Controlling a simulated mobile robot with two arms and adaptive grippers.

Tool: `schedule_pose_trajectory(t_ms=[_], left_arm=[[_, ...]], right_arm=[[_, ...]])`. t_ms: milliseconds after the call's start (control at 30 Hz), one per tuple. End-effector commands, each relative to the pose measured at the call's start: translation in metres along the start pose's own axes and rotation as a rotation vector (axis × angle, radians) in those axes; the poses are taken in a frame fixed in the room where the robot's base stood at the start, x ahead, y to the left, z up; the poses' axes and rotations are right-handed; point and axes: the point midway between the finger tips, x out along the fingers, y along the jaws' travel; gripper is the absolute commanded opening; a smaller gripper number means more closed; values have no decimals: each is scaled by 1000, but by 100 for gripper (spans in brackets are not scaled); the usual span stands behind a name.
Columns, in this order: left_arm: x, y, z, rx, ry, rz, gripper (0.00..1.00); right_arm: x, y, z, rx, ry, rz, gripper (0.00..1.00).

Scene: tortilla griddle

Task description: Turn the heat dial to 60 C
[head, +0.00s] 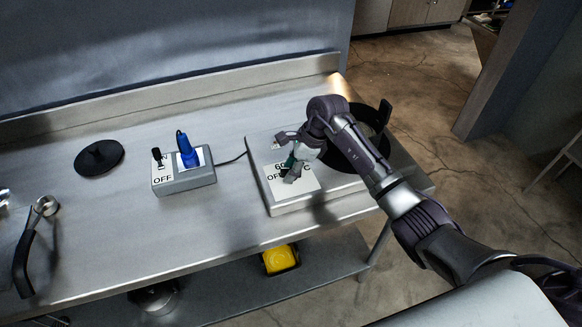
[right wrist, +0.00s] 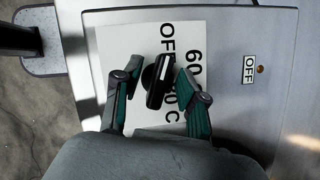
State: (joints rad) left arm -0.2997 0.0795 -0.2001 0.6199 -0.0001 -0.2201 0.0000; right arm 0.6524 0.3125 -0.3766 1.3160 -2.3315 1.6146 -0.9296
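The heat dial is a black knob (right wrist: 157,82) on a white label plate (right wrist: 125,45) marked OFF, 60 and another partly covered number. The plate (head: 305,181) lies on the left part of the griddle unit (head: 257,182) in the head view. My right gripper (head: 289,172) is over the plate and hides most of the dial there. In the right wrist view my right gripper (right wrist: 153,85) is open, with one finger on each side of the knob. A gap shows beside the knob, and firm contact cannot be seen. My left gripper is not in view.
A small OFF sign (right wrist: 249,69) sits beside an orange light on the unit. A dark round pan (head: 372,120) is on its right side, partly behind my arm. A grey switch box (head: 185,181) with a blue plug and a black lid (head: 98,157) stand left on the counter.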

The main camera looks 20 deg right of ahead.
Motion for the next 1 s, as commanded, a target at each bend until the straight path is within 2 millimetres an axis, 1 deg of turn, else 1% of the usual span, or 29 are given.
schedule_pose_trajectory(t_ms=[33,167,200,233,267,467,667,867,1000], left_arm=[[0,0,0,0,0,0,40],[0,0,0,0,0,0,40],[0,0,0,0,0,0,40],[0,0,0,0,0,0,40],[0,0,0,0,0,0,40],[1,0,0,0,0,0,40],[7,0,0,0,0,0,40],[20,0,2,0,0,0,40],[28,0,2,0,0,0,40]], right_arm=[[0,0,0,0,0,0,35],[0,0,0,0,0,0,13],[0,0,0,0,0,0,7],[0,0,0,0,0,0,2],[0,0,0,0,0,0,0],[0,0,0,2,0,-2,0],[0,-1,-1,37,0,-19,0],[2,-1,-2,139,2,-62,0],[1,-1,-2,245,2,-107,0]])
